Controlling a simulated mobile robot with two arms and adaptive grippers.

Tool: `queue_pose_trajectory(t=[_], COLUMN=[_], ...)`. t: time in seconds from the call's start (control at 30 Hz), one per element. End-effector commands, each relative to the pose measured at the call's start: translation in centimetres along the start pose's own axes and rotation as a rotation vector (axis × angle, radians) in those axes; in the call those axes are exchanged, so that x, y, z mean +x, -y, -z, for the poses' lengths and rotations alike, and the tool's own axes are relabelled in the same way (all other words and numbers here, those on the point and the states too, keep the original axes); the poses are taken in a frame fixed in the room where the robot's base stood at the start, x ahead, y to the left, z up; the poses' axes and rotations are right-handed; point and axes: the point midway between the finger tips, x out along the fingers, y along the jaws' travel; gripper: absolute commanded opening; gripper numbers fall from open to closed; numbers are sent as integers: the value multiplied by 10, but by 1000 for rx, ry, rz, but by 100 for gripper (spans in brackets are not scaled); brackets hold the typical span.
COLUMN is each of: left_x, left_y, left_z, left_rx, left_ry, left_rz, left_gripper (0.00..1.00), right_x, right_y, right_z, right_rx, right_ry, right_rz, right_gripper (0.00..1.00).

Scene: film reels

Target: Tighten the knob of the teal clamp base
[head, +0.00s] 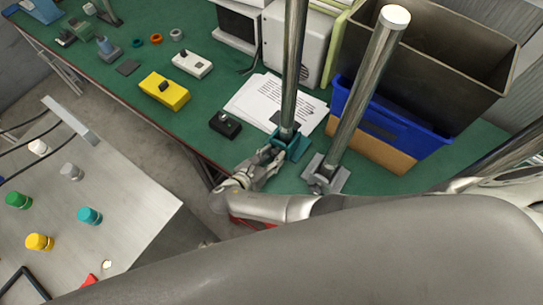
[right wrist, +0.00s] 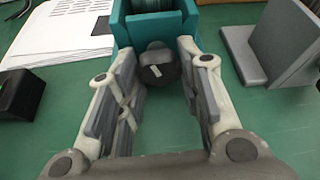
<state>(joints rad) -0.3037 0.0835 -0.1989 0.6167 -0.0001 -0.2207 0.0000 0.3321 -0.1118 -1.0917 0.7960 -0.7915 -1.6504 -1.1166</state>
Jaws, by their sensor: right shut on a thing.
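The teal clamp base (head: 298,150) stands on the green table with a shiny metal pole (head: 292,75) rising from it. In the right wrist view the teal clamp base (right wrist: 124,26) is at the top middle, with its dark round knob (right wrist: 158,74) facing me. My right gripper (head: 274,153) reaches the clamp's near left side. The knob is hidden by the fingers in the head view. My left gripper is not in view.
A grey clamp base (head: 332,177) with a second pole (head: 370,85) stands close on the right. A black block (head: 225,125) and papers (head: 262,98) lie to the left and behind. A blue bin (head: 385,120) stands at the right.

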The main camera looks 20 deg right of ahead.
Motion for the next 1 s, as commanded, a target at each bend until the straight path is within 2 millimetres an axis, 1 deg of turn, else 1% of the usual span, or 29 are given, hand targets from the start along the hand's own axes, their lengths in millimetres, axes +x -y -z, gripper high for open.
queue_pose_trajectory(t=[0.17, 0.37, 0.67, 0.87, 1.0], left_x=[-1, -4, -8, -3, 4], left_y=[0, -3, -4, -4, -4], left_z=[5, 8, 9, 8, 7], left_rx=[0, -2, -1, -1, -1], left_ry=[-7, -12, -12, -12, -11], left_rz=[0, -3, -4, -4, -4], left_gripper=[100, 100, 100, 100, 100], right_x=[0, 1, 1, 2, 3], right_y=[0, 1, 2, 2, 3], right_z=[-1, -1, -1, 1, 2], right_rx=[17, 92, 319, 496, 620], right_ry=[1, 2, 3, 2, 3], right_rz=[-7, -38, -132, -205, -256], right_gripper=[10, 10, 10, 10, 10])
